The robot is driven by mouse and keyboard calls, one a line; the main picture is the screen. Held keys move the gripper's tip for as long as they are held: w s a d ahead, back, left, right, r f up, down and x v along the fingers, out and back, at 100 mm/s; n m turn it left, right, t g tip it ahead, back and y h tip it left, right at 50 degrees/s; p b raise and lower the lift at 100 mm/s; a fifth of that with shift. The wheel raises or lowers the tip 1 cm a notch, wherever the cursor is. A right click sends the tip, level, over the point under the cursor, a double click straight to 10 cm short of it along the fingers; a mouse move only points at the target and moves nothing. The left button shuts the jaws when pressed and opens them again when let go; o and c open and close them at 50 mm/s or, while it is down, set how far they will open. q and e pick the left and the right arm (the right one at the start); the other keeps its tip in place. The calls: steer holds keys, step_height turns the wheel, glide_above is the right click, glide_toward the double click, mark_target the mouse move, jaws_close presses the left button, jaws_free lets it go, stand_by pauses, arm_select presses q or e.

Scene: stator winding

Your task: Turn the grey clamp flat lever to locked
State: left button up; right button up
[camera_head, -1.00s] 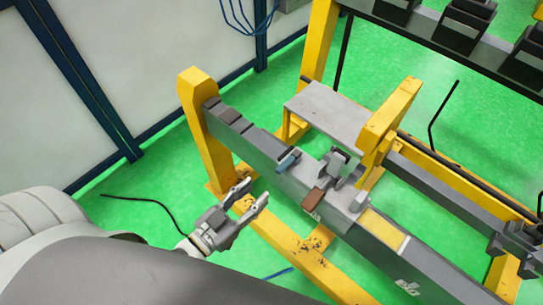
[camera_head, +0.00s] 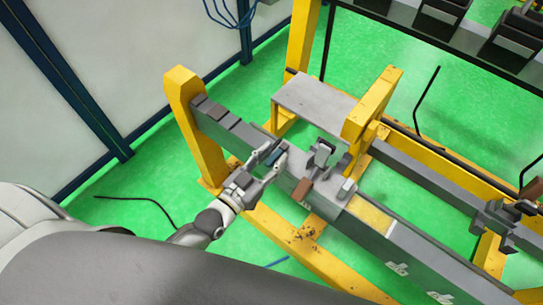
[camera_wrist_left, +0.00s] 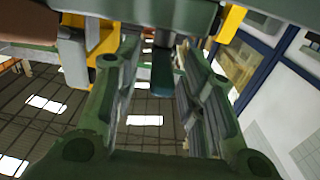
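The grey clamp (camera_head: 322,153) stands on top of the long grey beam. A small flat lever with a dark blue tip (camera_head: 274,157) sticks out from its side toward my left arm. My left gripper (camera_head: 272,152) is at this lever, its two fingers apart, one on either side of it. In the left wrist view the dark teal lever end (camera_wrist_left: 162,75) hangs between the open fingers, with gaps on both sides; contact cannot be seen. A brown lever end (camera_head: 302,189) shows to the right of the gripper. My right gripper is not in view.
The grey beam (camera_head: 400,255) runs diagonally on a yellow frame (camera_head: 190,125). A grey plate (camera_head: 315,100) and a yellow post (camera_head: 370,105) stand behind the clamp. Open green floor (camera_head: 135,185) lies to the left.

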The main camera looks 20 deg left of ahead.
arm_select(q)
jaws_close()
stand_by(0.3)
stand_by(0.3)
